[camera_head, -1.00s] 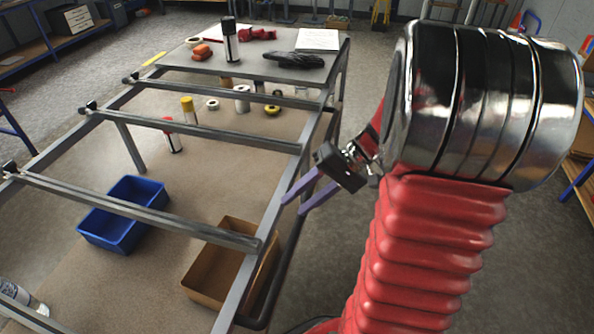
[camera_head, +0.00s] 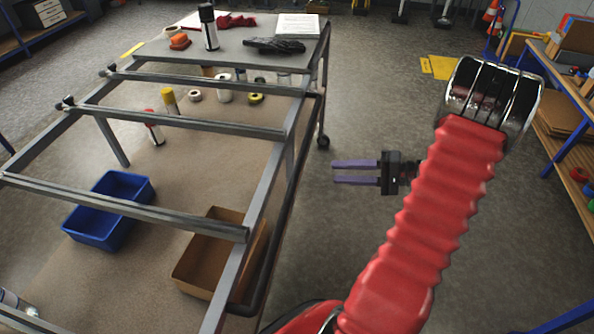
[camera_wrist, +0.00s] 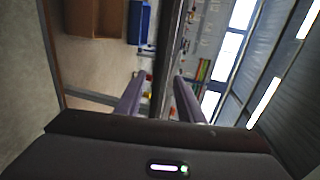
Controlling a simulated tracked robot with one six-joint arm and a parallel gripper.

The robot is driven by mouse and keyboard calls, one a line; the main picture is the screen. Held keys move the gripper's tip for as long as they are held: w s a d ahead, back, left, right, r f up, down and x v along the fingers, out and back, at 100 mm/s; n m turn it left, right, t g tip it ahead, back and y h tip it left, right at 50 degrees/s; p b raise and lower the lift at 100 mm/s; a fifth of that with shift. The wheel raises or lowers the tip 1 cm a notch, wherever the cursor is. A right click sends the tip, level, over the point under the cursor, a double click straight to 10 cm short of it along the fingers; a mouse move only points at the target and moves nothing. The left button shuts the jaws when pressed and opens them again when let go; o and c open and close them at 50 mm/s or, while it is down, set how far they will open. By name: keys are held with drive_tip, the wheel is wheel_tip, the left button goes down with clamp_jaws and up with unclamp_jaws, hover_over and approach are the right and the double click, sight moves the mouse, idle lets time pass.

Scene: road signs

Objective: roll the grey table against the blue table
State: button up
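A table with blue legs (camera_head: 562,148) stands at the right; another blue-framed one (camera_head: 40,48) is at the upper left. I cannot tell which is meant.
A blue bin (camera_head: 108,205), a brown box (camera_head: 205,250) and several cans and rolls are on the lower shelf. A black can (camera_head: 209,28), gloves (camera_head: 275,45) and paper (camera_head: 298,25) lie on top. The floor (camera_head: 385,110) between the grey table and the right table is clear.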

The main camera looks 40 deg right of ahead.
sight(296, 172)
drive_tip(key=shift+a, duration=0.1)
drive_tip(key=x, duration=1.3)
drive_tip(key=shift+w+a+f, duration=0.15)
drive_tip(key=shift+w+a, duration=0.05)
drive_tip(key=shift+w, duration=0.15)
drive_tip(key=shift+c, duration=0.5)
clamp_jaws()
drive_tip(key=shift+d, duration=0.15)
